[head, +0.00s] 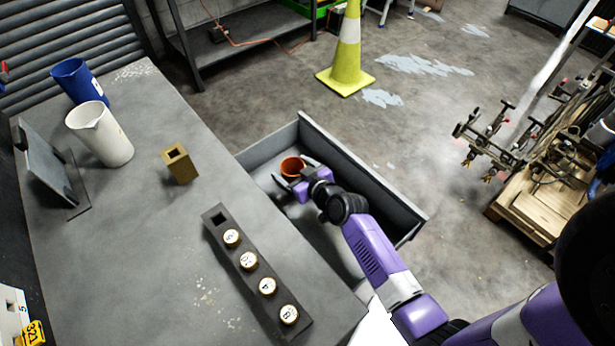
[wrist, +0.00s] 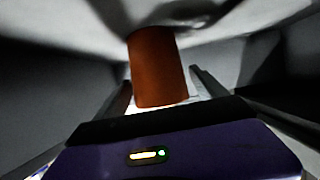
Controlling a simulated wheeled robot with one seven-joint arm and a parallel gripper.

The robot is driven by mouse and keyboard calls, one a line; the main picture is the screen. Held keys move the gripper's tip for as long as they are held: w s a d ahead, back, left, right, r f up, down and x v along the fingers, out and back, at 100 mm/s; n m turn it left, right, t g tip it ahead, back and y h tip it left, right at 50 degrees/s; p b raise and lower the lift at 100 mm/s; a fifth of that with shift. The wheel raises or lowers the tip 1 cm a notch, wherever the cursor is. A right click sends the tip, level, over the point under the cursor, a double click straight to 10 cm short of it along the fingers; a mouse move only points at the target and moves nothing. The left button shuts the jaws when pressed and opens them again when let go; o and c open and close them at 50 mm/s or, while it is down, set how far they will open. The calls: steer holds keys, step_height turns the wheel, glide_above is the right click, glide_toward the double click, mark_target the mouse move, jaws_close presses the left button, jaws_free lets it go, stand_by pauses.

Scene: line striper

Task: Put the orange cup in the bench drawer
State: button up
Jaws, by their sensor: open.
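The orange cup (head: 292,167) is inside the open bench drawer (head: 370,178), toward its far left part. In the wrist view the orange cup (wrist: 158,68) appears upright just ahead of the gripper, between the finger lines. My gripper (head: 293,176) is down in the drawer with its fingers open on either side of the cup. The wrist view also shows my gripper (wrist: 160,98) with its fingers apart; whether they touch the cup cannot be told. The cup's lower part is partly hidden by the gripper in the head view.
The grey bench (head: 150,240) holds a dark strip with several round knobs (head: 250,262), a brass block (head: 180,164), a white jug (head: 100,134) and a blue cup (head: 78,82). A yellow cone (head: 347,60) stands on the floor beyond. A wheeled machine (head: 540,150) stands right.

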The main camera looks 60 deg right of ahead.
steer(key=v, duration=0.9)
steer(key=shift+s+r, duration=0.25)
steer(key=shift+s, duration=0.05)
